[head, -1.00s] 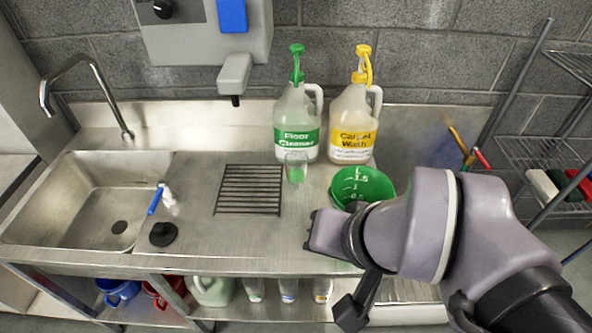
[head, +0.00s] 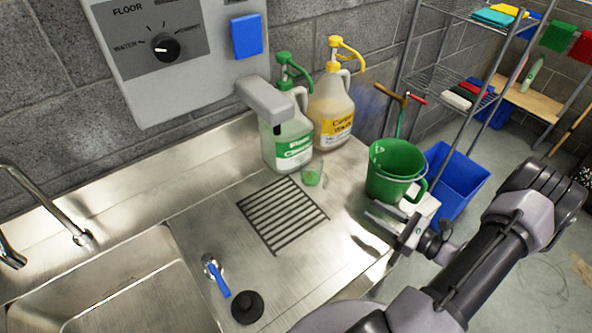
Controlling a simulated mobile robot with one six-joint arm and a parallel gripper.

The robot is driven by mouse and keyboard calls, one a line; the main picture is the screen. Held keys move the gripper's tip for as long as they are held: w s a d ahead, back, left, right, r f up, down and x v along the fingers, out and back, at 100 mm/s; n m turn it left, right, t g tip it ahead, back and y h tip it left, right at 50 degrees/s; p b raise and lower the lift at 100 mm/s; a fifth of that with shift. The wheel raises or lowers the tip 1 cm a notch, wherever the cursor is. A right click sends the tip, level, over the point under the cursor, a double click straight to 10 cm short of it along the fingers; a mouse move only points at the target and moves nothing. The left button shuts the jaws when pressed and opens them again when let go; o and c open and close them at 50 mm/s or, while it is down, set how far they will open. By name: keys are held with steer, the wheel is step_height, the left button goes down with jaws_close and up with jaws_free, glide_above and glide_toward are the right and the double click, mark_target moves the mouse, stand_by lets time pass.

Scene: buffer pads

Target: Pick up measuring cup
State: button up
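A small clear cup, green in its lower part, which looks like the measuring cup (head: 311,176), stands upright on the steel counter (head: 205,225). It is just in front of the green-labelled floor cleaner jug (head: 290,145) and behind the drain grate (head: 282,213). My gripper (head: 392,222) is at the counter's right end, just in front of and below the green bucket (head: 396,172). It is apart from the cup, to its right and nearer to me. Its fingers are small and partly merge with the bright metal, so their opening is unclear.
The yellow-labelled carpet wash jug (head: 332,112) stands behind the cup. A grey dispenser spout (head: 265,100) overhangs from the wall. A blue-handled tap valve (head: 217,275) and black plug (head: 247,307) sit near the sink (head: 125,290). A blue bin (head: 455,180) is beyond the counter's right end.

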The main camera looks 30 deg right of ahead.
steer(key=shift+d+f+m+h, duration=0.15)
steer(key=shift+f+m+h, duration=0.15)
steer(key=shift+f, duration=0.1)
steer(key=b, duration=0.2)
glide_toward(315, 175)
steer(key=b+x, duration=0.1)
steer(key=x, duration=0.4)
steer(key=shift+d+f+b, duration=0.2)
steer(key=shift+d+b, duration=0.05)
steer(key=shift+b, duration=0.15)
jaws_close()
stand_by(0.3)
